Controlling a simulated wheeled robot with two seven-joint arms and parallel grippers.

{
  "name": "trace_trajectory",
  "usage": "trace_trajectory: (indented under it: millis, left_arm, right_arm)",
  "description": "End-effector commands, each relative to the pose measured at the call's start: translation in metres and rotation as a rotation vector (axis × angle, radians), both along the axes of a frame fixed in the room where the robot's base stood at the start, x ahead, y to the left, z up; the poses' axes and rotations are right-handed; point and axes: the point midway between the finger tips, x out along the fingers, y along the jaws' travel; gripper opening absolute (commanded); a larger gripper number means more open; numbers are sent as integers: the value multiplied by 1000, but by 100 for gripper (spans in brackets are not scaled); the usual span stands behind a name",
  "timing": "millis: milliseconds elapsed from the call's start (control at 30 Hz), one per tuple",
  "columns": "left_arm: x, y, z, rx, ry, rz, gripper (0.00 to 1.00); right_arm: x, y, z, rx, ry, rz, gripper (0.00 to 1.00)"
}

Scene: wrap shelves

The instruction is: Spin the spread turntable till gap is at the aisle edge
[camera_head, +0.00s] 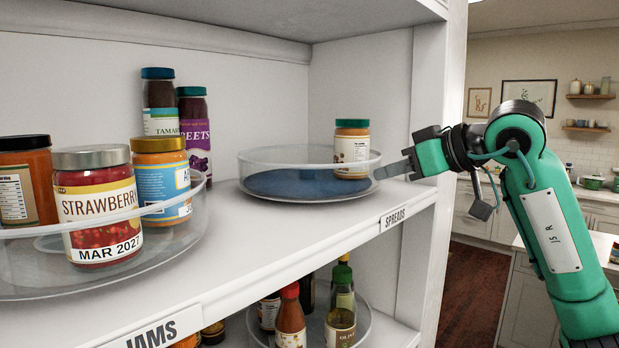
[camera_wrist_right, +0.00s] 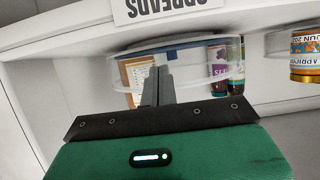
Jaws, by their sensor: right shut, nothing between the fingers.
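The spreads turntable (camera_head: 285,184) is a round clear-rimmed tray with a blue floor, on the shelf above the SPREADS label (camera_head: 395,218). One jar (camera_head: 351,150) with a teal lid and pale label stands on its right side; the rest of its floor is bare, including the front left by the shelf edge. My right gripper (camera_head: 382,173) is shut and empty, its fingertips at the turntable's right rim; I cannot tell if they touch. In the wrist view, upside down, the fingers (camera_wrist_right: 158,85) overlap the clear rim (camera_wrist_right: 195,52). My left gripper is out of view.
A jams turntable (camera_head: 150,262) with several jars, including a strawberry jar (camera_head: 97,205), stands at the left on the same shelf. A shelf side wall (camera_head: 425,100) rises behind my right gripper. Bottles (camera_head: 341,305) stand on a turntable below.

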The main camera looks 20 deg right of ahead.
Motion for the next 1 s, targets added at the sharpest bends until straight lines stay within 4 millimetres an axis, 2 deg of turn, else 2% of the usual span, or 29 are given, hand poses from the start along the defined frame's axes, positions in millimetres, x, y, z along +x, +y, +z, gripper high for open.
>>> trace_trajectory:
  millis: [467, 1000]
  left_arm:
    - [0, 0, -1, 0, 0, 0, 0]
    - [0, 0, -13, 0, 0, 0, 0]
  right_arm:
    - [2, -5, 0, 0, 0, -1, 0]
    - [-24, -26, 0, 0, 0, -1, 0]
